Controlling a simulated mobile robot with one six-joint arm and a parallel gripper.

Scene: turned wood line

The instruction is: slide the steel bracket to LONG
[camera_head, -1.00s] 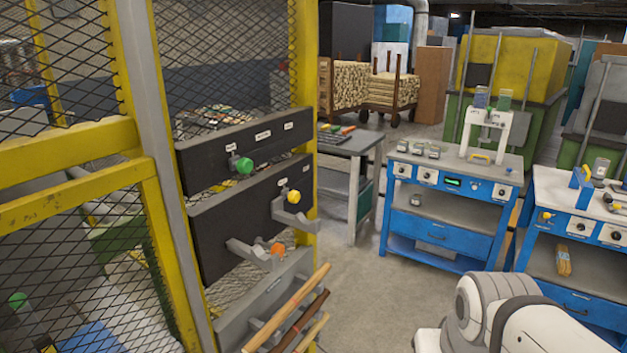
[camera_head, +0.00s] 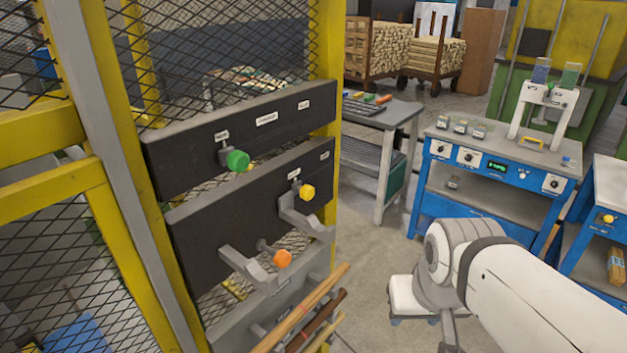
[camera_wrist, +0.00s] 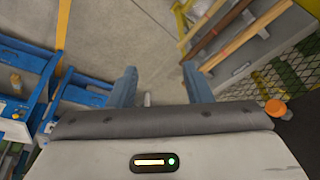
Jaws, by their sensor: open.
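In the head view, two grey steel brackets jut from the lower dark panel (camera_head: 200,240). The right bracket (camera_head: 306,222) is beside a yellow knob (camera_head: 307,193). The left bracket (camera_head: 245,265) sits lower, beside an orange knob (camera_head: 282,258). The panel has small white labels (camera_head: 294,174); I cannot read them clearly, so which reads LONG is unclear. My gripper (camera_wrist: 160,90) is open and empty in the wrist view, pointing at the floor. The orange knob (camera_wrist: 276,108) shows at its right, apart from the fingers.
Above is another dark panel (camera_head: 180,155) with a green knob (camera_head: 237,160). Yellow mesh fencing (camera_head: 107,180) stands left. Blue workbenches (camera_head: 490,180) stand right. Bare floor (camera_head: 365,270) lies between.

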